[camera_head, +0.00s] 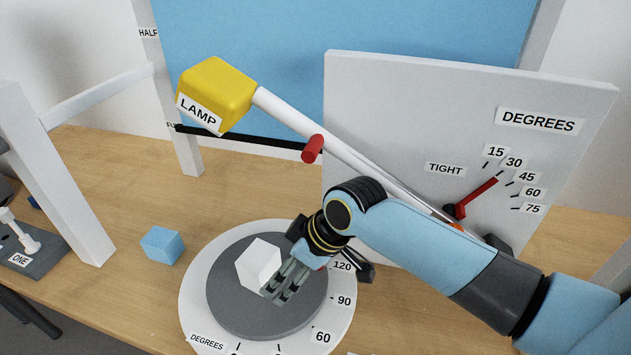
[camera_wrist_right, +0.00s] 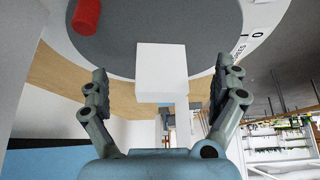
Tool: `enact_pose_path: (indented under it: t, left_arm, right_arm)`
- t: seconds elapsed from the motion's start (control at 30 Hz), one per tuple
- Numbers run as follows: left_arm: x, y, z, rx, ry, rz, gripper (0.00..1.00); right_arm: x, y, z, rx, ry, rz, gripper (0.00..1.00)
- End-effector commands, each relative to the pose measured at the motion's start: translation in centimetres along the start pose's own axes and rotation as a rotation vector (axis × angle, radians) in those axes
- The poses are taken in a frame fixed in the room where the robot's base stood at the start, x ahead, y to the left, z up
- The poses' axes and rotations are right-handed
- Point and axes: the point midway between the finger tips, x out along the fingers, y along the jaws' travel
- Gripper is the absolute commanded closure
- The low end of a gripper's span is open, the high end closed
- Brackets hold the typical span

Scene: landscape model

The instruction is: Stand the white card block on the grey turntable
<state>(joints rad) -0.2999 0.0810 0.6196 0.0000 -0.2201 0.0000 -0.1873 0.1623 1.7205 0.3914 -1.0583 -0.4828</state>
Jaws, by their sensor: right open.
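The white card block (camera_head: 259,262) stands on the grey turntable (camera_head: 230,308), near its middle. My right gripper (camera_head: 277,288) is low over the turntable, its fingers at the block's right and front side in the head view. In the right wrist view, the white block (camera_wrist_right: 161,68) shows between the two spread fingers of the open right gripper (camera_wrist_right: 161,75), with a gap on each side. The grey turntable (camera_wrist_right: 205,25) lies behind it. My left gripper is not in view.
A blue cube (camera_head: 161,245) sits left of the turntable. The yellow lamp head (camera_head: 214,92) and its white arm (camera_head: 300,124) hang above. A red cylinder (camera_wrist_right: 87,16) shows in the wrist view. A grey degrees panel (camera_head: 400,110) stands behind my right arm.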

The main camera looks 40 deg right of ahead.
Motion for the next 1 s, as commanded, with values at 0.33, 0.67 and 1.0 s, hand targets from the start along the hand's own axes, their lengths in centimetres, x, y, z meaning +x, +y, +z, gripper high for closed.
enact_pose_path:
  t: [0.33, 0.67, 1.0]
  left_arm:
    - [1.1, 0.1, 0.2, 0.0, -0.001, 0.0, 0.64]
    - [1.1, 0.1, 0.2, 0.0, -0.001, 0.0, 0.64]
    - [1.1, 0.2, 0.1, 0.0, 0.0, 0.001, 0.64]
  right_arm:
    - [-2.7, 0.0, 4.9, -0.001, 0.0, 0.001, 0.03]
    - [-3.0, 0.0, 5.2, 0.0, 0.001, 0.0, 0.03]
    - [-3.0, 0.0, 5.2, 0.0, 0.001, 0.0, 0.03]
